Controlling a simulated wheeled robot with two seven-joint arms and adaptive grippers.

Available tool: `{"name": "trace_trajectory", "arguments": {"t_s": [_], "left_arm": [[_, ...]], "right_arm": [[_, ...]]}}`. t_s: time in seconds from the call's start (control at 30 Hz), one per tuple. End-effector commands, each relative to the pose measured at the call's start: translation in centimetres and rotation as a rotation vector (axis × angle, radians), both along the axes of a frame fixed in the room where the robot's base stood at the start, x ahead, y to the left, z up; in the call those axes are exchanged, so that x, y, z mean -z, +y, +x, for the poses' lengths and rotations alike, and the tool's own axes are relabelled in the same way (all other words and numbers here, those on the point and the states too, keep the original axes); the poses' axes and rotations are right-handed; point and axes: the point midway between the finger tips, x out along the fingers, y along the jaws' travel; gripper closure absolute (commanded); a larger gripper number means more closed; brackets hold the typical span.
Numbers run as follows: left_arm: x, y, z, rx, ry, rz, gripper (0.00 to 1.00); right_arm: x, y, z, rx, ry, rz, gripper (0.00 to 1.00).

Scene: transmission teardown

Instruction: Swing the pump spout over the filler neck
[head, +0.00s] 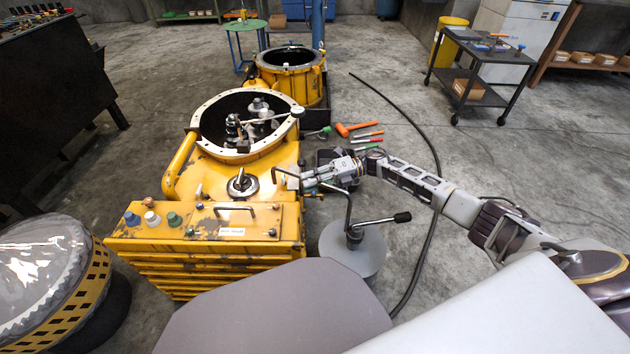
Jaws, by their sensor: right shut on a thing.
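The pump (354,236) stands on a round grey drum (362,256) right of the yellow transmission housing (215,172). Its lever with a black grip (402,217) points right. The dark bent spout (348,208) rises from the pump and runs left toward the housing. My right gripper (308,180) is shut on the spout and partly hides it. The spout's hooked tip (275,174) is left of the gripper, near the housing's right edge. A round fitting with a pale ring and dark centre (242,184), seemingly the filler neck, sits left of the tip. My left gripper is out of view.
A black hose (432,240) curves across the floor, passing by my right arm. Orange-handled tools (358,130) lie right of the housing. A second yellow housing (290,72) stands behind. A grey cart (480,62) is at back right. A dome-covered drum (50,275) is at left.

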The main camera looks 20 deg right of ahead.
Motion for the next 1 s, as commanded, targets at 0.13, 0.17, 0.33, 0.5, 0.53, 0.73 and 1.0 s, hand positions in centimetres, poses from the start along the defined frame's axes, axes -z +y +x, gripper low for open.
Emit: {"name": "trace_trajectory", "arguments": {"t_s": [0.13, 0.17, 0.33, 0.5, 0.53, 0.73, 1.0], "left_arm": [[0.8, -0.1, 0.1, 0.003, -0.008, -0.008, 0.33], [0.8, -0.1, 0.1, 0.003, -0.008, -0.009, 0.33], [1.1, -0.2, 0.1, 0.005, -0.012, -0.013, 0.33], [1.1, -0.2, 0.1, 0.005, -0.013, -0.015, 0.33], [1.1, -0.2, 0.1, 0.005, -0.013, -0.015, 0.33], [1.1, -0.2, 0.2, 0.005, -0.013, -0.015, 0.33], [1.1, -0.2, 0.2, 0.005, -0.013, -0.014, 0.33]], "right_arm": [[0.3, 0.8, -0.7, -0.056, 0.0, -0.002, 1.0], [0.3, 0.9, -0.8, -0.064, 0.001, -0.001, 1.0], [0.2, 1.2, -1.2, -0.096, 0.002, 0.0, 1.0], [0.1, 1.4, -1.4, -0.107, 0.002, -0.001, 1.0], [0.1, 1.4, -1.4, -0.108, 0.002, 0.0, 1.0], [0.1, 1.4, -1.5, -0.111, 0.002, 0.0, 1.0], [0.1, 1.4, -1.4, -0.108, 0.001, 0.001, 0.65]]}}
